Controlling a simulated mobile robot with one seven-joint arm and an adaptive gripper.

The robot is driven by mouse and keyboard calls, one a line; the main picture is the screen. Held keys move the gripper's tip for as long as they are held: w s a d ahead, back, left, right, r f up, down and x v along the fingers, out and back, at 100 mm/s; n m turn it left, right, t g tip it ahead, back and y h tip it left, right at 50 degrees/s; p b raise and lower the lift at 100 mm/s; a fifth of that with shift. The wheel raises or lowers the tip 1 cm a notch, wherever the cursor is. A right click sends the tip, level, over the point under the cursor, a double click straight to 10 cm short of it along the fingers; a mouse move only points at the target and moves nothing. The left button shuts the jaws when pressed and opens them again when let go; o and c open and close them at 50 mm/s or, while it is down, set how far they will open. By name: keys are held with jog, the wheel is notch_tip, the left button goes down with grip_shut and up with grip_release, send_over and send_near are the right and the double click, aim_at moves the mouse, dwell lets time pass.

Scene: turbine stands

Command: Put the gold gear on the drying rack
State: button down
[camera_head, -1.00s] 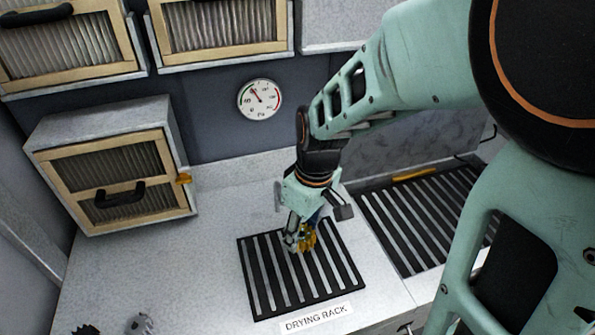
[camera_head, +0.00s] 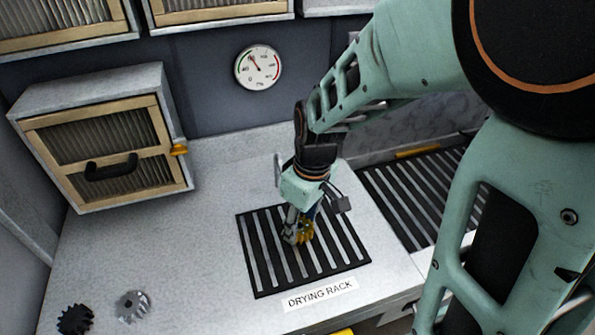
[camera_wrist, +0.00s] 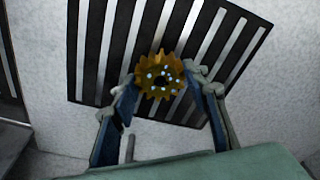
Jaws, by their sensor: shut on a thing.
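The gold gear (camera_head: 306,232) is between the fingers of my gripper (camera_head: 298,234), over the middle of the drying rack (camera_head: 256,273). In the wrist view the gold gear (camera_wrist: 161,76) faces the camera, with a finger of my gripper (camera_wrist: 160,88) on each side of it. My gripper is shut on the gear. The drying rack is a black slatted mat with a white label at its front; it also fills the upper part of the wrist view (camera_wrist: 90,50). I cannot tell whether the gear touches the slats.
A black gear (camera_head: 76,320) and a grey gear (camera_head: 132,306) lie at the front left of the counter. A second slatted mat (camera_head: 385,200) is to the right. A cabinet (camera_head: 105,150) stands at the left. The counter between cabinet and rack is clear.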

aim_at(304, 228)
jog(key=shift+f+b, duration=0.3)
jog(key=shift+f, duration=0.45)
jog(key=shift+f+b, duration=0.3)
jog(key=shift+f, duration=0.1)
jog(key=c, duration=1)
grip_release()
jog(key=shift+c, duration=0.2)
jog(key=shift+o, duration=0.8)
jog(key=shift+r, duration=0.1)
jog(key=shift+s+d+r+p, duration=0.1)
jog(key=shift+r+p, duration=0.9)
jog(key=shift+r, duration=0.15)
jog(key=shift+s+d+r+p, duration=0.1)
jog(key=shift+d+r+p, duration=0.05)
jog(key=shift+r+p, duration=0.95)
jog(key=shift+s+d+r+p, duration=0.1)
jog(key=shift+r+p, duration=0.75)
jog(key=shift+r, duration=0.4)
